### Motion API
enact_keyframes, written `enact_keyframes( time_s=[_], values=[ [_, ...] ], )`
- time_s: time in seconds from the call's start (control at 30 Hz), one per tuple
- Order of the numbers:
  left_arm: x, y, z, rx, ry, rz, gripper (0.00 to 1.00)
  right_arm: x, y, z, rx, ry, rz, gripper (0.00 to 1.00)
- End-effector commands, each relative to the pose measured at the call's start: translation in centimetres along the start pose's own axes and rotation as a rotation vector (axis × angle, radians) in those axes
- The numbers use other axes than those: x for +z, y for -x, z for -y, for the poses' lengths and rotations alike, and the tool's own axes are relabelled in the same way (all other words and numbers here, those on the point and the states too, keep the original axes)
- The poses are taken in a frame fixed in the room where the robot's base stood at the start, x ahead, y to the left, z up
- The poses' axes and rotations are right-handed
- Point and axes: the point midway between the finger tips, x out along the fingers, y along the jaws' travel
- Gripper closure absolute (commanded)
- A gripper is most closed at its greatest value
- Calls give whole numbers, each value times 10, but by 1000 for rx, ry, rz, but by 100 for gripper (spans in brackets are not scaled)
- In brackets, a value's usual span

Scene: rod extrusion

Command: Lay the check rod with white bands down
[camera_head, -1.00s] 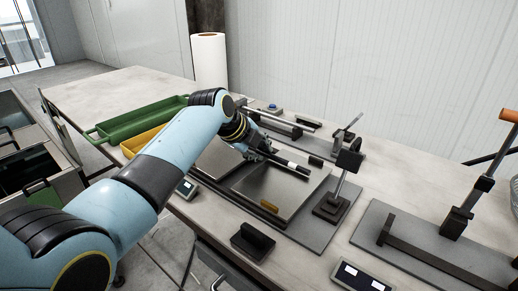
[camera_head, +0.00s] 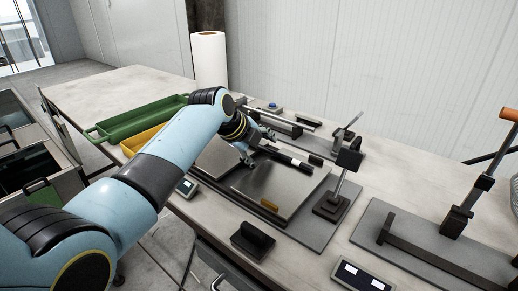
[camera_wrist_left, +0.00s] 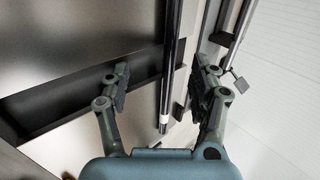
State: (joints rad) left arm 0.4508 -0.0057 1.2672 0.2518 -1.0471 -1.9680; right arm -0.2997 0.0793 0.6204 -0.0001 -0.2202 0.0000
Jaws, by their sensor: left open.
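The check rod, dark with white bands near its end (camera_head: 292,161), lies along the back edge of the shiny metal plate (camera_head: 275,185). In the left wrist view the rod (camera_wrist_left: 168,75) runs lengthwise between the fingers, with a white band near its lower end. My left gripper (camera_head: 261,148) is open, its fingers spread on either side of the rod and apart from it in the left wrist view (camera_wrist_left: 160,70). The gripper hides the rod's far part in the head view. My right gripper is not in view.
A black post stand (camera_head: 333,204) is right of the plate. Rods on a fixture (camera_head: 285,120) lie behind. Green (camera_head: 140,120) and yellow (camera_head: 143,139) trays are to the left. A dark block (camera_head: 252,241) and a display box (camera_head: 360,277) are at the front.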

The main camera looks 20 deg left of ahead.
Motion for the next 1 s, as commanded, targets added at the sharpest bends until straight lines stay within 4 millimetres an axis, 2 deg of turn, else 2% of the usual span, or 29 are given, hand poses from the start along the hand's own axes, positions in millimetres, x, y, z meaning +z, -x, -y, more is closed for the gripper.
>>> enact_keyframes(
  time_s=[0.03, 0.13, 0.4, 0.53, 0.67, 1.0],
  values=[
    [0, 0, 0, 0, 0, 0, 29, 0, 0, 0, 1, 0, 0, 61],
    [0, 0, 0, 0, 0, 0, 16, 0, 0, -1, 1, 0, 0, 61],
    [0, 0, 0, 1, 0, 0, 15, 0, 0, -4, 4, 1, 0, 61],
    [0, 8, -1, 0, 0, 0, 15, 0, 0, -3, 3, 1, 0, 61],
    [1, 28, 0, -2, -2, 2, 15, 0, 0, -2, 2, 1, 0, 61],
    [1, 100, 1, -3, -2, 2, 15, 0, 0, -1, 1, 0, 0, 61]
  ],
)
